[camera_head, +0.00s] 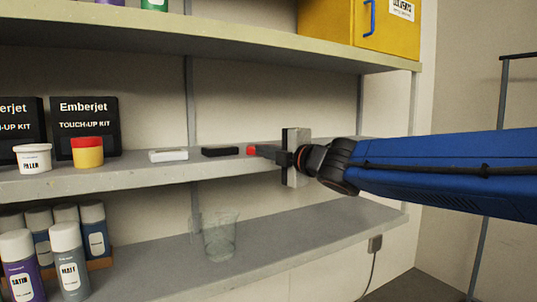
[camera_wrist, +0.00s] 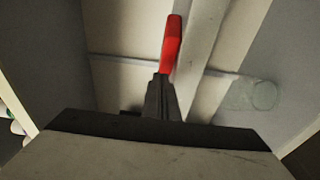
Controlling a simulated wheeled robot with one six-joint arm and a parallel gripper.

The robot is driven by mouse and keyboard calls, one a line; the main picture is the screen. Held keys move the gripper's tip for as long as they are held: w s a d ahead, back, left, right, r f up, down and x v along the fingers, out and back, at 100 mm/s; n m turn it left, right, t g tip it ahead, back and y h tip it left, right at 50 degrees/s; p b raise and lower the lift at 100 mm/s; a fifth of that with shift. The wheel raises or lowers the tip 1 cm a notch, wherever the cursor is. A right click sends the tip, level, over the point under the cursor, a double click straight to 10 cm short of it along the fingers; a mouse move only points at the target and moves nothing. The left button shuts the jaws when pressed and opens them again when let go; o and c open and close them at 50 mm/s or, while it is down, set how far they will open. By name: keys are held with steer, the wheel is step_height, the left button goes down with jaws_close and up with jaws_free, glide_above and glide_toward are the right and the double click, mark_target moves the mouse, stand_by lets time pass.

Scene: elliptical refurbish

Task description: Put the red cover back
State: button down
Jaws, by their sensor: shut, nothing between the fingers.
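A yellow tub (camera_head: 88,158) stands upright on the middle shelf at left, with a red cover (camera_head: 88,142) sitting on its top. My gripper (camera_head: 256,150) reaches in from the right at the height of the middle shelf, well to the right of the tub and apart from it. Its narrow red-tipped fingers are shut with nothing held. In the wrist view the fingers (camera_wrist: 172,45) are pressed together and point up the picture. The red cover cannot be made out in the wrist view.
A black block (camera_head: 220,152) lies just left of my fingertips, and a white box (camera_head: 168,155) left of that. A white filler tub (camera_head: 33,158) and black touch-up kits (camera_head: 88,122) stand near the yellow tub. A clear glass (camera_head: 221,237) stands on the lower shelf.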

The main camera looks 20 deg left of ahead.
steer(key=shift+w+a, duration=0.15)
steer(key=shift+w, duration=0.65)
steer(key=shift+w+a, duration=0.2)
steer(key=shift+w, duration=0.6)
steer(key=shift+w+a, duration=0.15)
steer(key=shift+w, duration=0.7)
steer(key=shift+w+a, duration=0.2)
steer(key=shift+w, duration=0.6)
steer(key=shift+s, duration=0.15)
